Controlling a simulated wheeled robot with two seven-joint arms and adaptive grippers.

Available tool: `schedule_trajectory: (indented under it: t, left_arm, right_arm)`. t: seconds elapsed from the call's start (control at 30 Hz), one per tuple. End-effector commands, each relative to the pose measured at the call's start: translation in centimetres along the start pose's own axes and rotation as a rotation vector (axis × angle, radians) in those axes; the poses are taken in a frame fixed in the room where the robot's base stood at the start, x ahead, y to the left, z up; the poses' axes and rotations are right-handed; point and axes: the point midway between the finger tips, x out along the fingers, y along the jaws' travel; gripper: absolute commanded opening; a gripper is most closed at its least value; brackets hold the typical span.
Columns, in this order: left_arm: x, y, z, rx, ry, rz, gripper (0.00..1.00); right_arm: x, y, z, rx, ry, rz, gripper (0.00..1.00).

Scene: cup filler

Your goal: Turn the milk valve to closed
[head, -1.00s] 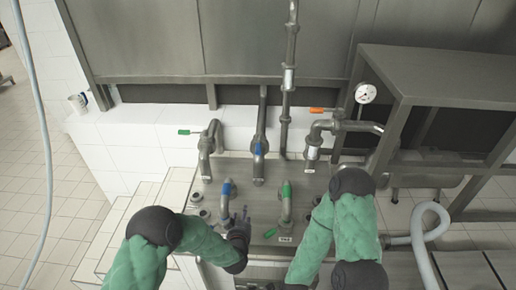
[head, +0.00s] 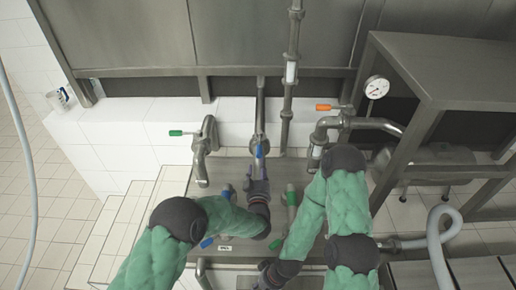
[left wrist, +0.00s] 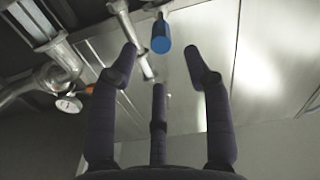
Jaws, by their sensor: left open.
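Several pipe valves with coloured handles stand at the filler; their labels are too small to read, so I cannot tell which is the milk valve. A blue handle (head: 259,150) is on the middle upright pipe; a blue handle also shows in the left wrist view (left wrist: 161,40). My left gripper (head: 257,184) is just below the middle pipe's blue handle in the head view. Its fingers (left wrist: 160,64) are spread and empty, with the blue handle beyond the fingertips. My right gripper (head: 272,276) is low at the bottom edge, its fingers not clear.
A green handle (head: 176,133) is on the left pipe and an orange one (head: 324,107) on the right pipe, near a round gauge (head: 376,87). A metal frame (head: 425,85) stands right.

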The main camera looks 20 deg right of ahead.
Motion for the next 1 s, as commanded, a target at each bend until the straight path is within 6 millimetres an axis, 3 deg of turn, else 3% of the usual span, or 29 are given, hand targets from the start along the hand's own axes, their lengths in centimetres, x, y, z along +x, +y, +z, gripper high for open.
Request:
schedule_trajectory:
  t: [0.5,0.7,1.0]
  left_arm:
    - [8.3,-0.1,0.0,-0.001,0.001,-0.001,0.49]
    - [9.5,-0.1,0.0,-0.001,0.000,-0.001,0.49]
    - [9.6,-0.1,-0.1,-0.001,0.001,0.000,0.47]
  right_arm:
    - [0.7,0.2,0.0,0.000,0.000,0.000,0.40]
    - [0.8,0.3,0.0,0.000,0.000,0.000,0.40]
    - [0.8,0.3,0.0,0.000,0.000,0.000,0.40]
